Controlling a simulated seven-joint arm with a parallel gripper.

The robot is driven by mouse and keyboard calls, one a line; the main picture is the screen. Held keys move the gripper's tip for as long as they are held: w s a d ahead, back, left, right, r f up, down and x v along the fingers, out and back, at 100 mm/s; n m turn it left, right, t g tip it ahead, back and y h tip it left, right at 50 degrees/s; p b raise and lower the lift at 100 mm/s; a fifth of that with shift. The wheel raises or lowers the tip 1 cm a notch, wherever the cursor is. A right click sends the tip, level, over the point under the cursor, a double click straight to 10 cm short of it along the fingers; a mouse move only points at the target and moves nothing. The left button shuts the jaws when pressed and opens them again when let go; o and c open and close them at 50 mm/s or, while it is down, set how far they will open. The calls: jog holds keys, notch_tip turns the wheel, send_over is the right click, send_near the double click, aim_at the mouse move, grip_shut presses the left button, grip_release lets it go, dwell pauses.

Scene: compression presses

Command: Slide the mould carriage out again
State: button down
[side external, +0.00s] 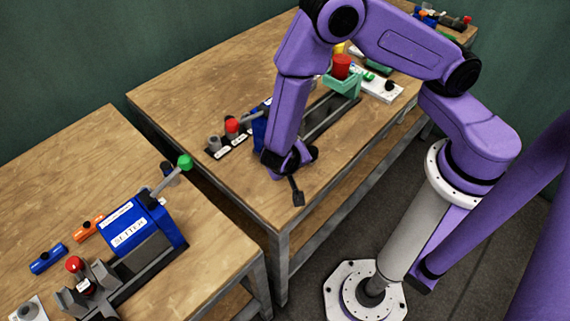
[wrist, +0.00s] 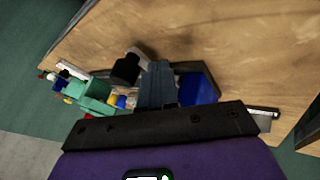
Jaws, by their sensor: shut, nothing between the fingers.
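The teal mould carriage (side external: 345,82) stands at the far right end of a dark rail (side external: 330,112), with a red piece (side external: 342,66) on top. The carriage also shows at the left in the wrist view (wrist: 95,96). The blue press body (side external: 259,132) is mostly hidden behind my arm, at the rail's other end, apart from the carriage. A blue part shows right of centre in the wrist view (wrist: 200,88). My gripper (side external: 298,198) is shut and empty, above the table's front edge. It is clear of the carriage.
A second blue press (side external: 145,228) with a green-knobbed lever (side external: 184,162) stands on the nearer left table. A white panel (side external: 380,88) lies beside the carriage.

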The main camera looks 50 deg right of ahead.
jog(key=shift+s+d, duration=0.2)
jog(key=shift+d, duration=0.55)
jog(key=d, duration=1.2)
